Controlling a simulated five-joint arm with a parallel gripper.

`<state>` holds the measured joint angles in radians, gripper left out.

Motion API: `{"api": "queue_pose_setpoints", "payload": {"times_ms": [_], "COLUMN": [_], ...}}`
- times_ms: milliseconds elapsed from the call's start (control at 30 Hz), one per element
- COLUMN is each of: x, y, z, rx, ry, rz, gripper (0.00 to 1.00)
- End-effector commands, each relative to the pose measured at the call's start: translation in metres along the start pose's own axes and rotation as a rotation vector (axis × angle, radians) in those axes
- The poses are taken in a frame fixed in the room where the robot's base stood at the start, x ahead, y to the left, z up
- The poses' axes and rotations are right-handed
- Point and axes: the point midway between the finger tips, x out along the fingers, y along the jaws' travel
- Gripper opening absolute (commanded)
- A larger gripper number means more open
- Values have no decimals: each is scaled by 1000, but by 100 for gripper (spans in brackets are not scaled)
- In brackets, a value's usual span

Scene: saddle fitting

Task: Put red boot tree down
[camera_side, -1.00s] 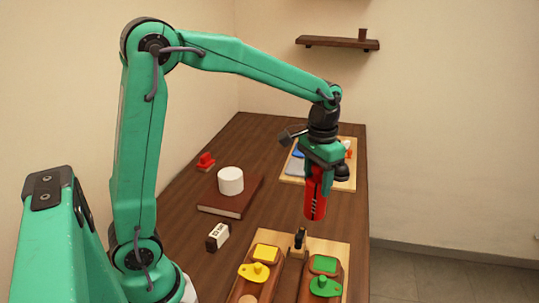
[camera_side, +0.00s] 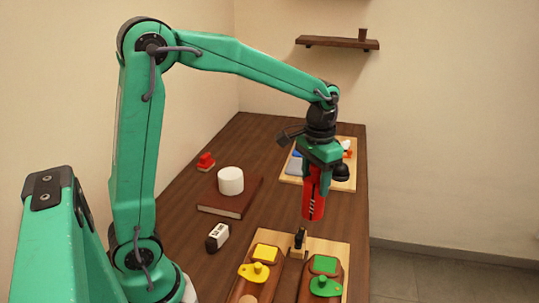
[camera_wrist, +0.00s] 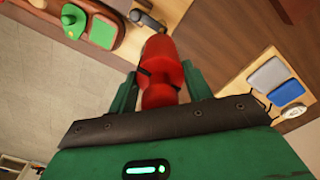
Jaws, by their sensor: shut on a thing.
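The red boot tree (camera_side: 313,197) hangs upright from my gripper (camera_side: 320,168), above the dark wooden table. It also shows in the wrist view (camera_wrist: 162,65), between the two green fingers of my gripper (camera_wrist: 160,88). The fingers are shut on it. In the side view its lower end appears above and behind the light wooden board (camera_side: 330,250). I cannot tell its exact height over the table.
The board carries brown blocks with a yellow knob (camera_side: 257,271), a green knob (camera_side: 325,285) and a small black upright piece (camera_side: 299,240). A brown book (camera_side: 222,204) bears a white cylinder (camera_side: 230,181). A pale tray (camera_side: 343,183) with blue and grey pads stands behind. Bare table lies between.

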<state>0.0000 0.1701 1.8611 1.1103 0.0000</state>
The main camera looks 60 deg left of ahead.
Motion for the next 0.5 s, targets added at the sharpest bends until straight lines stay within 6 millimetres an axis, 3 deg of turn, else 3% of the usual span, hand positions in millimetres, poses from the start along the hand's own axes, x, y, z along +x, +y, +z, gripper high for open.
{"api": "queue_pose_setpoints", "payload": {"times_ms": [267,500], "x": [-2,-9], "y": [2,9], "z": [5,30], "rx": [0,2], "ry": [0,2], "rz": [0,0], "gripper": [9,9]}}
